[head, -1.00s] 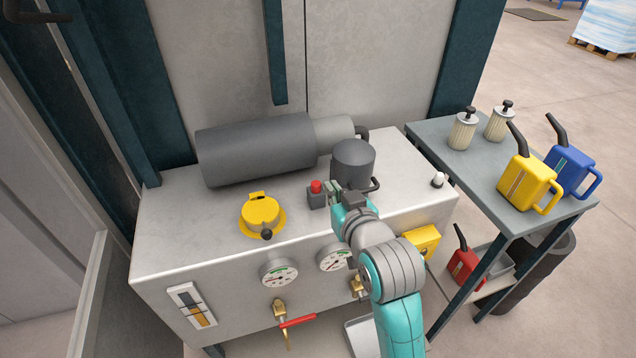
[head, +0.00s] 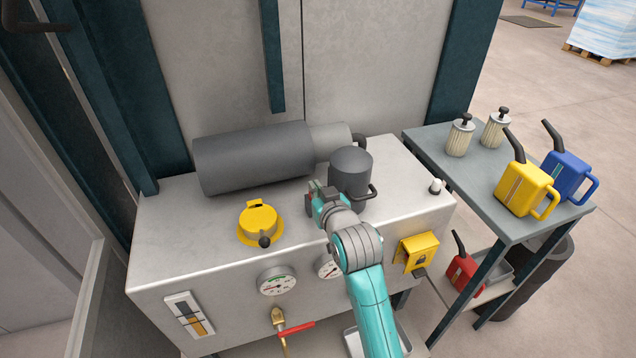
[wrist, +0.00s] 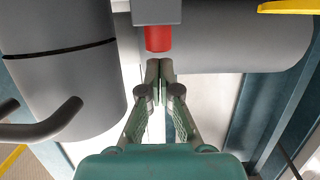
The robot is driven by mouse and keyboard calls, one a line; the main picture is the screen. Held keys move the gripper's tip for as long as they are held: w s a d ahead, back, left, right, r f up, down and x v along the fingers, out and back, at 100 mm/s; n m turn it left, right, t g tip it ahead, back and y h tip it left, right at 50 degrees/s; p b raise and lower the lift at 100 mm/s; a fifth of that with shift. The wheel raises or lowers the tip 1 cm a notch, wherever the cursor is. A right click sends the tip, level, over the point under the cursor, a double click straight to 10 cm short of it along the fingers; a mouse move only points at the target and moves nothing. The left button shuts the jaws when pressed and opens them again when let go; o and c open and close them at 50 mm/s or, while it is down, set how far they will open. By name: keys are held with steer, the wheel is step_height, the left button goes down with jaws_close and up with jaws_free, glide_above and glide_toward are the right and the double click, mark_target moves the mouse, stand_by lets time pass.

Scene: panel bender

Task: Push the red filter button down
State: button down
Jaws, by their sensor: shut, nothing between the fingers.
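The red filter button (wrist: 158,38) shows in the wrist view on its dark grey base (wrist: 157,12), at the top centre. My gripper (wrist: 159,66) is shut and empty, with its fingertips together just off the red end of the button. A small gap seems to lie between them in the picture; I cannot tell whether they touch. In the head view, my gripper (head: 316,188) is over the cabinet top at the button's place and hides most of the button.
A dark grey canister (head: 350,172) with a handle stands close right of my gripper. A grey motor cylinder (head: 255,158) lies behind. A yellow filler cap (head: 259,221) is to the left on the metal cabinet (head: 175,232). A side table (head: 478,185) stands at right.

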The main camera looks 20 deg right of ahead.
steer(key=shift+f, duration=0.3)
